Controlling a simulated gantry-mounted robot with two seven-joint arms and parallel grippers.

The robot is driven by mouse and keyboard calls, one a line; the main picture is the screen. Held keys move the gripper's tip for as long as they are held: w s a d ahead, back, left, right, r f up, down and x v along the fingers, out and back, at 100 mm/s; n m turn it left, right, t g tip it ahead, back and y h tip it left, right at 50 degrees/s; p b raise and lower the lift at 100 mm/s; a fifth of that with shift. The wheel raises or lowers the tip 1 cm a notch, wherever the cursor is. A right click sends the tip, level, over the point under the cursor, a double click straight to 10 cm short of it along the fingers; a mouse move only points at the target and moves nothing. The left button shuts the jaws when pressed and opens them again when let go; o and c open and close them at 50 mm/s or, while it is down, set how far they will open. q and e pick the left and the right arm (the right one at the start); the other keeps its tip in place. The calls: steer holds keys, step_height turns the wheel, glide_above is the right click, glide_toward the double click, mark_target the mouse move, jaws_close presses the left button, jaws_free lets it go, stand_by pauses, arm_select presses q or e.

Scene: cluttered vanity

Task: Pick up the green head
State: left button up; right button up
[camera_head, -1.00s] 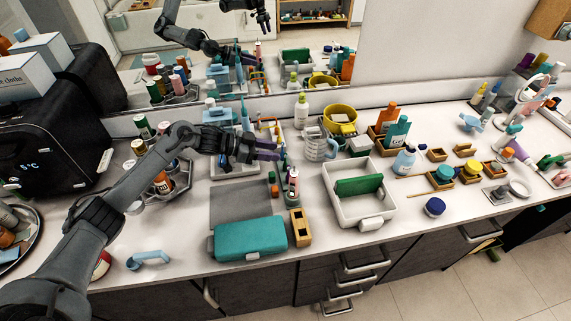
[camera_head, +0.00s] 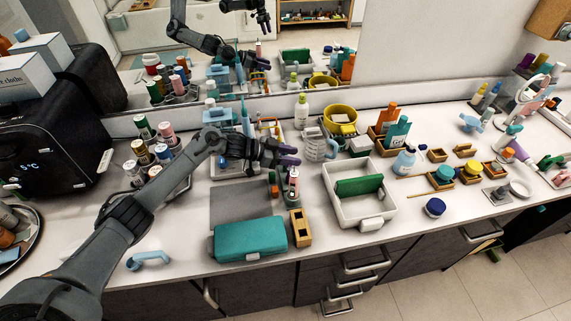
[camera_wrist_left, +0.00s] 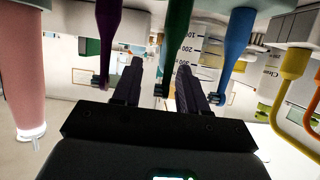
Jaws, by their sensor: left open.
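In the left wrist view, the green head (camera_wrist_left: 177,38) is a dark green, tapered piece that narrows downward to a small tip. It shows in the gap between my left gripper's (camera_wrist_left: 160,66) two dark fingers, close to the right one. The fingers are apart and nothing is clamped; contact cannot be told. In the head view, my left gripper (camera_head: 294,157) is over the counter, above a pink-and-white bottle (camera_head: 293,185). I cannot make out the green head surely there.
In the wrist view, a purple head (camera_wrist_left: 107,40) and a blue head (camera_wrist_left: 236,50) flank the green one, with a pink piece (camera_wrist_left: 22,75) at left. In the head view, a white tray (camera_head: 375,212), teal case (camera_head: 249,238) and wooden box (camera_head: 300,228) stand near.

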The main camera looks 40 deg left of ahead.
arm_select(q)
steer(key=shift+c, duration=0.4)
jaws_close()
steer(key=shift+r, duration=0.15)
